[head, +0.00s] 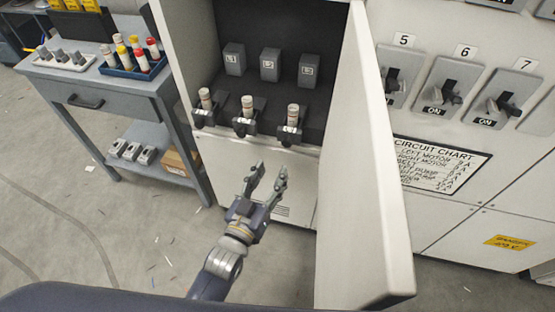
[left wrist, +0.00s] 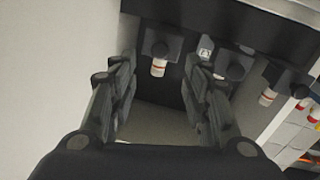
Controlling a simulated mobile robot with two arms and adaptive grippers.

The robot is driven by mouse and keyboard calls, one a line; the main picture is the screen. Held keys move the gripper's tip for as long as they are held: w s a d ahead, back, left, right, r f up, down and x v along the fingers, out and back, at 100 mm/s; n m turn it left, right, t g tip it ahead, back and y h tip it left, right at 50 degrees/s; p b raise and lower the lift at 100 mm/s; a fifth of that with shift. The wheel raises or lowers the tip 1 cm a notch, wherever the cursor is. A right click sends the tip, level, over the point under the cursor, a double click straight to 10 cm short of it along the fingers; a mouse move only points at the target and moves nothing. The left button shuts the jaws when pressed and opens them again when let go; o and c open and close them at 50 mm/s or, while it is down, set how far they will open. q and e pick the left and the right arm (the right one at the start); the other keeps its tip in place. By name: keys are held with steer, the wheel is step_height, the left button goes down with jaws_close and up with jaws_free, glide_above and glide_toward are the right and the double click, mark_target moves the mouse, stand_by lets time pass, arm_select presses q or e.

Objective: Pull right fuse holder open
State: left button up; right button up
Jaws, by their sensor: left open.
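The right fuse holder (head: 289,134) is a black block with a dark knob in front and a pale, red-banded fuse upright in it. It sits at the right end of a row of three in the open cabinet. In the left wrist view, the holder (left wrist: 162,42) at the left end of the row shows ahead, between the finger lines. My left gripper (head: 268,176) is open and empty, below and in front of the holders, touching none. My right gripper is not in view.
The middle holder (head: 245,126) and left holder (head: 205,116) also carry fuses. The open cabinet door (head: 366,170) stands close on the right of my left gripper. A grey workbench (head: 120,86) with a blue fuse tray (head: 121,70) is at left. Floor between is mostly clear.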

arm_select(q)
steer(key=shift+v, duration=1.6)
steer(key=s+a+f+g+y, duration=0.1)
steer(key=s+a+f+g, duration=0.15)
steer(key=f, duration=0.75)
steer(key=s+a+f+g+y, duration=0.1)
steer(key=s+f+g, duration=0.15)
steer(key=f, duration=0.65)
steer(key=s+a+f+g+y, duration=0.15)
steer(key=s+f, duration=0.25)
steer(key=f, duration=0.6)
steer(key=s+a+f+g, duration=0.3)
steer(key=s+f, duration=0.3)
steer(key=s, duration=0.3)
steer(key=s+a+f+g+y, duration=0.1)
steer(key=s+a+f+g, duration=0.2)
steer(key=s, duration=0.6)
steer(key=s+a+f+g+y, duration=0.1)
steer(key=s+a+f+g, duration=0.2)
steer(key=s+a+f, duration=0.3)
steer(key=s+f, duration=0.3)
steer(key=f, duration=0.1)
steer(key=shift+s+a, duration=0.3)
steer(key=shift+a, duration=0.05)
steer(key=shift+g, duration=0.25)
